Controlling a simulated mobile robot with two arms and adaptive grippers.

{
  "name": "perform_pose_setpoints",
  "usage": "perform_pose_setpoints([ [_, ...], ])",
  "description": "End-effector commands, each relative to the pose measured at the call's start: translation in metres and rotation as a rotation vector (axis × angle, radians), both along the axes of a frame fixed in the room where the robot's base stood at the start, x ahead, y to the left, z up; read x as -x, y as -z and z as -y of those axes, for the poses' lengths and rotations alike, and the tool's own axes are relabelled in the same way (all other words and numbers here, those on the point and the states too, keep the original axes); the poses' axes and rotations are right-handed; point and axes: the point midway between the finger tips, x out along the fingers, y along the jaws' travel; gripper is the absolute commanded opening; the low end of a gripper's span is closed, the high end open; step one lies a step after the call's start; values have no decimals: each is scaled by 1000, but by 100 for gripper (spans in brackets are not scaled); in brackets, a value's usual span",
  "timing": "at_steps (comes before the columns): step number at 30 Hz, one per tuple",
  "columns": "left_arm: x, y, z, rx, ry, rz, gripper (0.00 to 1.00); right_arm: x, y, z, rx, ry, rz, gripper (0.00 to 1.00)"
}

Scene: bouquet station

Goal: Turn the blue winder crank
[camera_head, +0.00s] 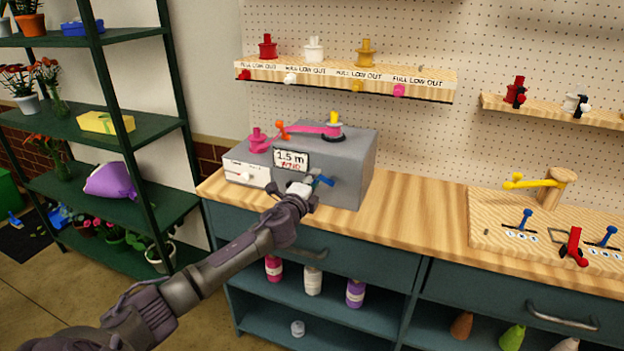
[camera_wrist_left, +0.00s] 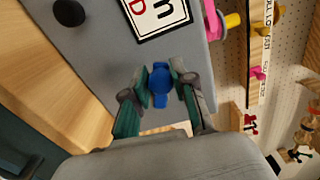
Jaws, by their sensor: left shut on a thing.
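The grey winder box (camera_head: 343,172) stands on the wooden counter, with a "1.5 m" sign (camera_head: 291,160) on its front. The blue crank (camera_head: 322,181) sticks out of the front face, below and right of the sign. My left gripper (camera_head: 309,187) reaches it from the lower left. In the left wrist view the blue crank (camera_wrist_left: 160,86) sits between the two fingers of my left gripper (camera_wrist_left: 159,88), which are shut on it. The fingers hide part of the crank. My right gripper is not in view.
Pink ribbon (camera_head: 310,128) runs across the box top between spools. A wooden board (camera_head: 490,234) with blue and red levers lies at right. A spool shelf (camera_head: 346,82) hangs above. The counter between box and board is clear.

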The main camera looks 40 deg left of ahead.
Motion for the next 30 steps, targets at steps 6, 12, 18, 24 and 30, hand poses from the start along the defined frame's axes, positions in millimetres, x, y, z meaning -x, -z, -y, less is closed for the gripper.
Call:
perform_pose_setpoints([
  [6,-2,-9,1,-34,2,4,0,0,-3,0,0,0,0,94],
  [12,-2,-9,1,-38,2,3,0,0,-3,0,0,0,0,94],
  [18,-2,-9,2,-37,3,3,0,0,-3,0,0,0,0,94],
  [24,-1,-6,2,-37,3,-1,49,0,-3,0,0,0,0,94],
  [30,-1,-4,2,-37,2,-5,49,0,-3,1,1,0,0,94],
])
